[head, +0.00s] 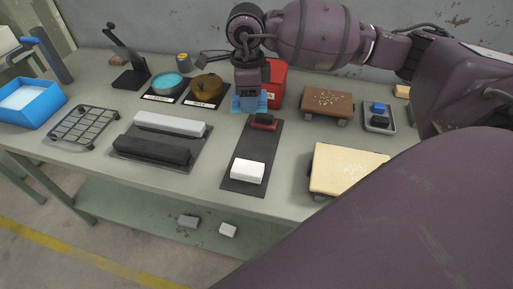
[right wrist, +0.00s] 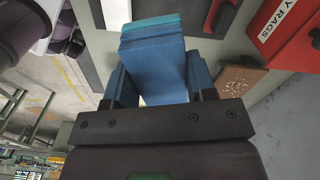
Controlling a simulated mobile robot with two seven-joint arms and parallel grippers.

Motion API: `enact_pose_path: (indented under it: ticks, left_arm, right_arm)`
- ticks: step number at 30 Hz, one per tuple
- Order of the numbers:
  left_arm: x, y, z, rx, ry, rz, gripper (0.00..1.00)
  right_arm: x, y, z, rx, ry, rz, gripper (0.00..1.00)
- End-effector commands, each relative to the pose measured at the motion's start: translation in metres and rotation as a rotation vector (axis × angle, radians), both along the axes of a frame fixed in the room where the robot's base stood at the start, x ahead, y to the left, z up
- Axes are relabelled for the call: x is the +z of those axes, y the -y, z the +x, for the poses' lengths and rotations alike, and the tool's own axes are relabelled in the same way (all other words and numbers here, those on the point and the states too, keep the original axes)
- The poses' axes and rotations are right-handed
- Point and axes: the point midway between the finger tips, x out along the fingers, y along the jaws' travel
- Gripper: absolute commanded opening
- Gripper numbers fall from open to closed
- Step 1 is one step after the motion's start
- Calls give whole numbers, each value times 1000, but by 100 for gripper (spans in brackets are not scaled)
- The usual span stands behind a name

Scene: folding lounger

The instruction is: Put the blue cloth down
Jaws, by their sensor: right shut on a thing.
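My right gripper (head: 249,101) is over the back middle of the workbench, pointing down. It is shut on the folded blue cloth (head: 263,103), whose edges show on both sides of the fingers, in front of the red box. In the right wrist view the cloth (right wrist: 155,50) fills the space between the fingers, with a lighter teal edge at its far end. I cannot tell whether the cloth touches the bench. My left gripper is not in view.
The red rags box (head: 277,84) stands close behind the cloth. A dark mat (head: 244,178) with a white block (head: 248,171) and a dark red-based block (head: 264,121) lies in front. Two round tins (head: 206,89) stand left, a brown board (head: 327,101) right.

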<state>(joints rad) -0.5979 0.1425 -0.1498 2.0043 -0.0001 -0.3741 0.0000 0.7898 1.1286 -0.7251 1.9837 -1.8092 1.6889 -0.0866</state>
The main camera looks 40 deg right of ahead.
Motion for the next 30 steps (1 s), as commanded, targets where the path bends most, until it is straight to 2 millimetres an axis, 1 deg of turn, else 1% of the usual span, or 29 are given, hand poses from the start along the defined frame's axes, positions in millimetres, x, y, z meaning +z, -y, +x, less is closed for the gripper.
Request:
enact_pose_path:
  ticks: [1, 3, 9, 12, 16, 20, 30]
  left_arm:
    - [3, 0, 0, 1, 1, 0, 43]
    - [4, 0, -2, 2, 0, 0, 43]
    - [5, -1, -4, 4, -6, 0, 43]
    - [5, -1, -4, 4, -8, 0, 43]
    - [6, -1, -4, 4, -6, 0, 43]
    - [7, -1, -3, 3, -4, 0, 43]
    - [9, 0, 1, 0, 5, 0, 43]
  right_arm:
    - [7, 4, 1, -86, 4, 0, 29]
    - [13, 9, 2, -214, 5, 1, 29]
    - [27, 20, 4, -513, 5, 5, 29]
    - [30, 23, 5, -607, 5, 6, 29]
    - [30, 26, 5, -669, 4, 7, 29]
    - [14, 26, 4, -682, -1, 6, 29]
    - [-59, 25, 4, -679, -1, 7, 29]
